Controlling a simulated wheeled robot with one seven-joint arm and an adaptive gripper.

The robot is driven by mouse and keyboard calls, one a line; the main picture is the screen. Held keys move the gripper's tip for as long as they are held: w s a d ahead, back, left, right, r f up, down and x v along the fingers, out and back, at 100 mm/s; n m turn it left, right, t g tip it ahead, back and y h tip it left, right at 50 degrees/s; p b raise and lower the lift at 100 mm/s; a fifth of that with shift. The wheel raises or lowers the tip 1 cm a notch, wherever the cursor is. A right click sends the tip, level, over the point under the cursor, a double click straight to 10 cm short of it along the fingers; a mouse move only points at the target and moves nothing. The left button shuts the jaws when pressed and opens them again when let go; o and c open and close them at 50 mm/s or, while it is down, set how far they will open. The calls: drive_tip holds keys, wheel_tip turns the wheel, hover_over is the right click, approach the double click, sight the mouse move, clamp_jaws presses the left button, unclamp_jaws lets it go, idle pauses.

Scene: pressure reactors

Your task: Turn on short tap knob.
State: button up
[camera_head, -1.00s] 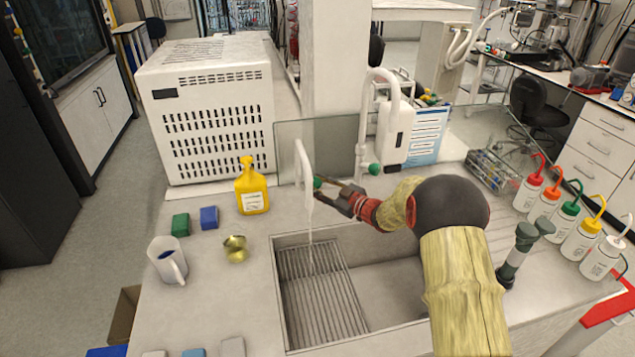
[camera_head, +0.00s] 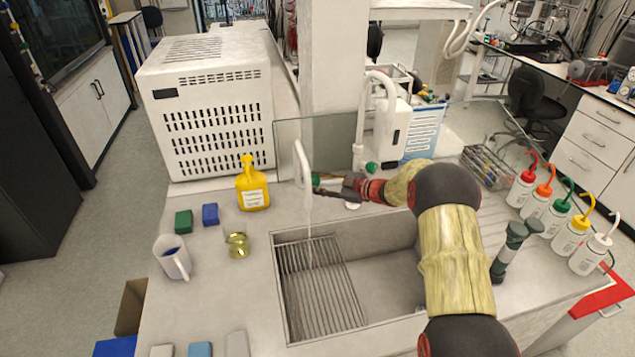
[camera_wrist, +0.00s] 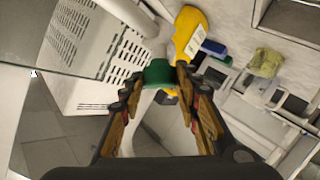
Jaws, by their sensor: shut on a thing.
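The short tap (camera_head: 305,185) is white and stands at the back edge of the sink (camera_head: 278,290). A thin stream shows below its spout. Its green knob (camera_wrist: 159,73) sits between my fingertips in the wrist view. In the head view the knob (camera_head: 316,180) is partly hidden by my gripper (camera_head: 322,186), which reaches in from the right. My gripper is shut on the knob. A taller white tap (camera_head: 361,120) with its own green knob (camera_head: 371,168) stands behind my wrist, to the right.
A yellow bottle (camera_head: 252,190), green and blue blocks and a white mug (camera_head: 172,258) are left of the sink. A white box-shaped machine (camera_head: 215,125) stands behind. Several wash bottles (camera_head: 555,215) line the right side. A glass panel (camera_head: 285,150) is behind the taps.

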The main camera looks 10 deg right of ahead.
drive_tip(key=o, duration=1.1)
drive_tip(key=shift+o, duration=0.3)
drive_tip(key=v, duration=1.2)
